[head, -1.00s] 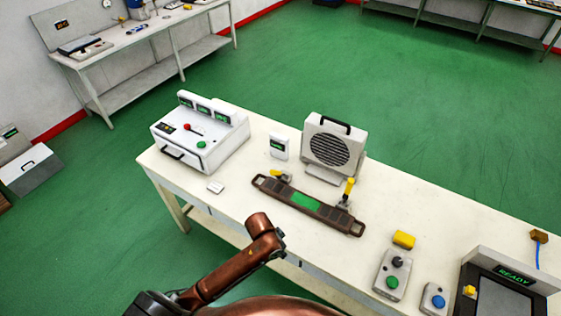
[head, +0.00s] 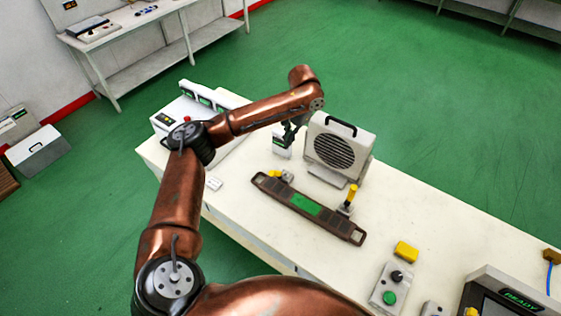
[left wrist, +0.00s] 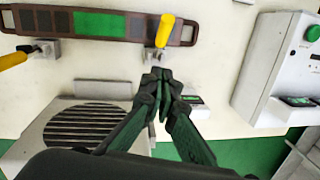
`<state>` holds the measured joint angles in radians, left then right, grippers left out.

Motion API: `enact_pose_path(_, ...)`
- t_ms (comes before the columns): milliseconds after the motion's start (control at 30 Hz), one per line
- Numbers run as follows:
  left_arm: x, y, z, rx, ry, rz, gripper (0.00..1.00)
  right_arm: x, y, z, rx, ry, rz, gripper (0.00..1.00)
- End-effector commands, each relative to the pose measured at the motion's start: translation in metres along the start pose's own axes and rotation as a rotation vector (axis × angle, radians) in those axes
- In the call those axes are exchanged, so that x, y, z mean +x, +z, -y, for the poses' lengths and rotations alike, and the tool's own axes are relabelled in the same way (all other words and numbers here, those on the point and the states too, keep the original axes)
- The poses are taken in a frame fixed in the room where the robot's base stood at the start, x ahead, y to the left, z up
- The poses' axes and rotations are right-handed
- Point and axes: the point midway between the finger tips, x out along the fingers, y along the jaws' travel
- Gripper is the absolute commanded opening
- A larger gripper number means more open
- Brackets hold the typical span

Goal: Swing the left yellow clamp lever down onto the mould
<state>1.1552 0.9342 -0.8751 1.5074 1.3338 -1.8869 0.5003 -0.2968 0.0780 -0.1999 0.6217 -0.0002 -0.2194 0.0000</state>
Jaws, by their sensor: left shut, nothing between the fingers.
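The dark brown mould (head: 325,222) with a green panel lies on the white table; its edge also shows in the left wrist view (left wrist: 60,25). The left yellow clamp lever (head: 276,174) leans low toward the mould; whether it touches is unclear. In the left wrist view this lever (left wrist: 165,30) extends from its grey base over the mould's edge. The right yellow lever (head: 352,191) stands upright. My left gripper (head: 288,140) is shut and empty, above the table behind the left clamp. Its fingertips (left wrist: 161,80) show just short of the clamp base. My right gripper is out of view.
A grey fan-like box (head: 338,150) stands close to the right of my left gripper. A white control console (head: 180,112) is partly hidden behind my arm. A yellow block (head: 406,251) and a button box (head: 389,287) are at the front right. Table around the mould's front is clear.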

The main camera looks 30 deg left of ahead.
Motion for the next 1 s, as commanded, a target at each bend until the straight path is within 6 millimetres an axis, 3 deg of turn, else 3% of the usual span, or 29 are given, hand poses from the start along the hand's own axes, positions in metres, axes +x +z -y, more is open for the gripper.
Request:
enact_pose_path(467, 0.003, -0.002, 0.000, -0.001, 0.000, 0.001, 0.00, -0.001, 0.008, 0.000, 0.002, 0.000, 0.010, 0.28)
enact_pose_path(633, 0.028, -0.001, 0.001, -0.003, 0.000, 0.002, 0.00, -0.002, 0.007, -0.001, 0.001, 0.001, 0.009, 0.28)
enact_pose_path(1000, 0.102, 0.002, 0.001, -0.005, 0.000, 0.003, 0.00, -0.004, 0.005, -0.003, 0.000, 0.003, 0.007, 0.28)
